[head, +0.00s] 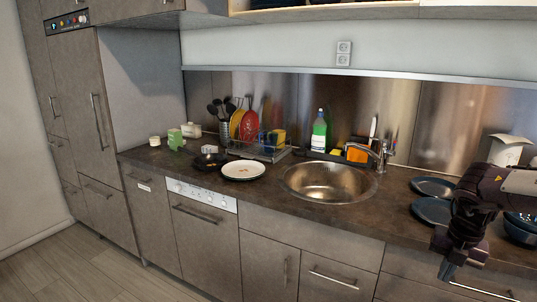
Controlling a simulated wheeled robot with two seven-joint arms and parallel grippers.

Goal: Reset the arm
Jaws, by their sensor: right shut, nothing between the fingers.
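My right arm (480,200) comes in from the right edge and bends down in front of the counter's right end. My right gripper (446,268) hangs at its lower end, pointing down, in front of the drawer fronts. It is shut and holds nothing. Parts of the dark blue plates (432,209) and blue bowls (523,229) on the counter are hidden by this arm. My left arm and left gripper are not in view.
The dark counter (270,212) has a round sink (328,181) with a tap, a dish rack (262,150), a white plate (244,170) and a green bottle (319,131). Upper cabinets (380,10) run along the top. The floor (70,268) is clear at the lower left.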

